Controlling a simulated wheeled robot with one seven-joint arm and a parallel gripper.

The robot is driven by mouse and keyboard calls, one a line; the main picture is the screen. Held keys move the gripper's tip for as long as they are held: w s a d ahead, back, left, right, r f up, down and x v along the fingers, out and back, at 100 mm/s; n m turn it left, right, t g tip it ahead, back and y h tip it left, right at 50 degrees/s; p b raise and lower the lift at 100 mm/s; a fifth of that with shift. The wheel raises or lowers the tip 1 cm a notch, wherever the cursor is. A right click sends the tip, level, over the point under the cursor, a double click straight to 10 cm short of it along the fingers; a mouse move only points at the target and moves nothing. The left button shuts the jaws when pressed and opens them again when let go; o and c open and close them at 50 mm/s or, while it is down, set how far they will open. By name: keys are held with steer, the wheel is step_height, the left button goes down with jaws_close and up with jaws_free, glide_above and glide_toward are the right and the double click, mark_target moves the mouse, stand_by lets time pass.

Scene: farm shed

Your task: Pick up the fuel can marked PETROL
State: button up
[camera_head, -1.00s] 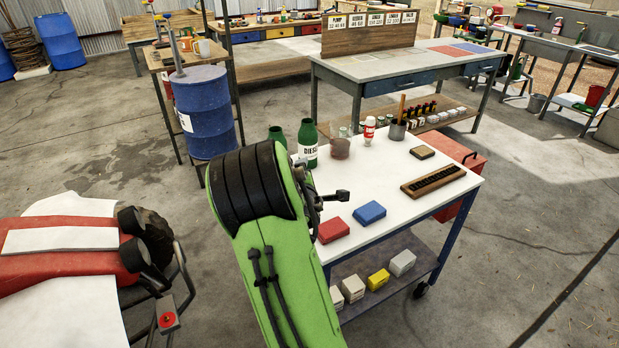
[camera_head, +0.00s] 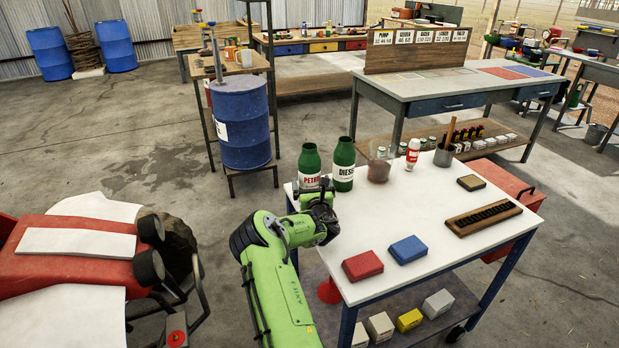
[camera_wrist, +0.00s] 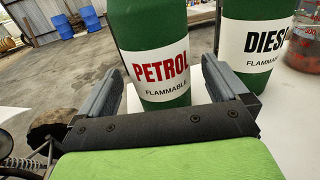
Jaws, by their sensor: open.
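The green PETROL can (camera_head: 309,165), with red lettering on a white label, stands upright at the left back corner of the white-topped cart (camera_head: 410,218). In the wrist view the PETROL can (camera_wrist: 158,88) stands between the two fingers of my gripper (camera_wrist: 160,95), which are apart on either side of it. I cannot tell whether they touch it. The similar DIESEL can (camera_head: 344,165) stands just to its right. In the wrist view the DIESEL can (camera_wrist: 257,60) is close beside the right finger.
A jar of brownish contents (camera_head: 379,170), a red and white bottle (camera_head: 412,155) and a grey cup (camera_head: 443,157) stand along the cart's back. A red box (camera_head: 362,266), a blue box (camera_head: 408,249) and a wooden rack (camera_head: 483,218) lie nearer. A blue drum (camera_head: 241,122) stands behind.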

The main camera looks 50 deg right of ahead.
mark_target(309, 175)
steer(key=b+x, duration=0.1)
steer(key=x, duration=0.4)
steer(key=shift+f+b, duration=0.1)
steer(key=shift+b, duration=0.2)
steer(key=c, duration=1.2)
